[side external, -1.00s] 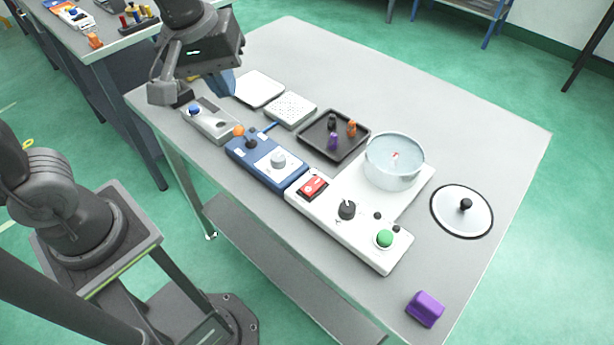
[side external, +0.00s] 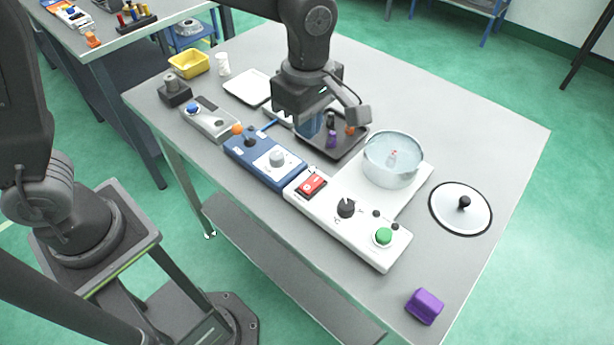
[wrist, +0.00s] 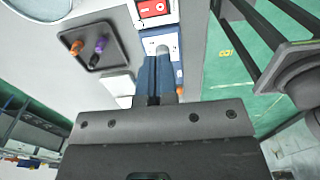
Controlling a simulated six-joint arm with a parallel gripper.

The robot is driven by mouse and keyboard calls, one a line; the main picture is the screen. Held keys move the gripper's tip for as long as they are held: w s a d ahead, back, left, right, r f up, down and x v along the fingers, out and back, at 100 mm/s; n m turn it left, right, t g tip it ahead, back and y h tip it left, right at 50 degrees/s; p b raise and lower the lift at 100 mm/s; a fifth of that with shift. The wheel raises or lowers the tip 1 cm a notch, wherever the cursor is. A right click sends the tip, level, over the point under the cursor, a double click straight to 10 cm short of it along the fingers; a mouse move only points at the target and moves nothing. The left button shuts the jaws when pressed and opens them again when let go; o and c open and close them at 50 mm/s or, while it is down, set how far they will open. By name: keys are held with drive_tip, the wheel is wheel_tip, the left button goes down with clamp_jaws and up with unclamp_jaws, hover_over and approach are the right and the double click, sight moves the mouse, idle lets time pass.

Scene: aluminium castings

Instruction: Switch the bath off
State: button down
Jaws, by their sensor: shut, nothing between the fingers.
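The front of the unit carries a red rocker switch (side external: 312,185), a black knob (side external: 346,208) and a green button (side external: 383,236). My gripper (side external: 309,136) is shut and empty, in the air up and left of the red switch in the side view. In the wrist view its blue fingers (wrist: 157,60) point toward a grey knob, with the red switch (wrist: 153,8) at the top edge.
A blue box (side external: 264,161) with a grey knob and an orange-topped lever adjoins the white unit. A dark tray (side external: 345,151) holds small coloured pieces. A glass lid (side external: 461,209) and a purple block (side external: 425,306) lie at right. The table's far right is clear.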

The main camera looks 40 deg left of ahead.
sight(312, 183)
wheel_tip(312, 183, down, 14)
drive_tip(key=shift+f, duration=0.1)
idle(0.5)
drive_tip(key=shift+s+f, duration=0.1)
drive_tip(key=shift+f, duration=0.05)
idle(0.3)
drive_tip(key=shift+w+r, duration=0.3)
drive_tip(key=shift+w, duration=0.5)
